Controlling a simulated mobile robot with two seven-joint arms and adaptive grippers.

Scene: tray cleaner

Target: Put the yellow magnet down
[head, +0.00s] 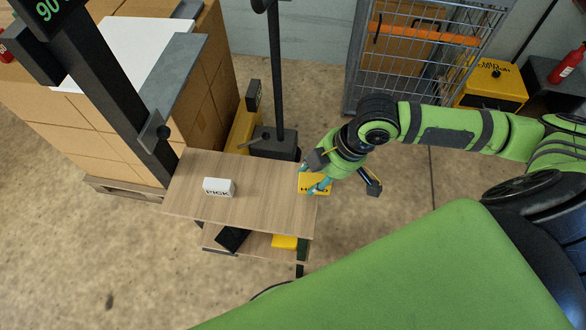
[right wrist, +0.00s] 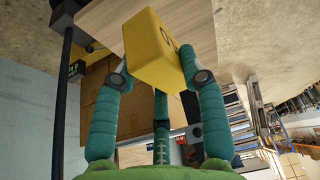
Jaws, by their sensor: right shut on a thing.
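The yellow magnet (head: 314,184) is a yellow block with dark lettering, at the right end of the small wooden table (head: 265,190) in the head view. My right gripper (head: 317,187) is shut on it, coming from the right and partly covering it. In the right wrist view the teal fingers of the gripper (right wrist: 161,78) grip the yellow magnet (right wrist: 155,45) from its sides, with the table top (right wrist: 105,25) behind it. I cannot tell whether the magnet touches the table or hangs just above it. My left gripper is not in view.
A white block marked PICK (head: 219,187) stands on the table's left part; the middle is clear. A dark post (head: 275,80) rises behind the table. Stacked cartons (head: 200,110) stand at left, a wire cage (head: 415,55) at the back. A lower shelf holds a yellow item (head: 284,241).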

